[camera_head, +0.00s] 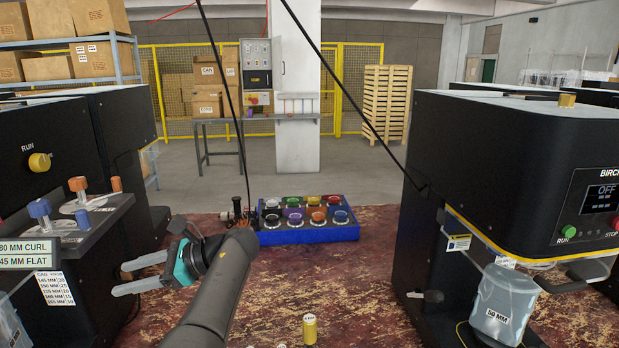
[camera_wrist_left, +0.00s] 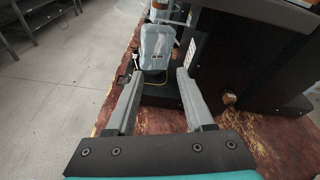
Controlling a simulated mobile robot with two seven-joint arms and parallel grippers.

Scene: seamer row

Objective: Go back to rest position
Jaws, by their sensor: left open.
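My left gripper (camera_head: 119,278) reaches out over the worn red tabletop (camera_head: 375,262), its grey fingers pointing left toward the black machine on the left. The two fingers are apart and nothing shows between them in the head view. In the left wrist view my left gripper (camera_wrist_left: 158,78) is open and empty, with a clear container on a machine (camera_wrist_left: 157,45) lying beyond its fingertips. My right gripper is not in either view.
A black machine with knobs (camera_head: 85,215) stands close at left. Another black machine (camera_head: 500,150) with a clear container marked 50 MM (camera_head: 503,303) stands at right. A blue tray of colored pieces (camera_head: 310,235) and a small yellow cylinder (camera_head: 309,329) are on the table between.

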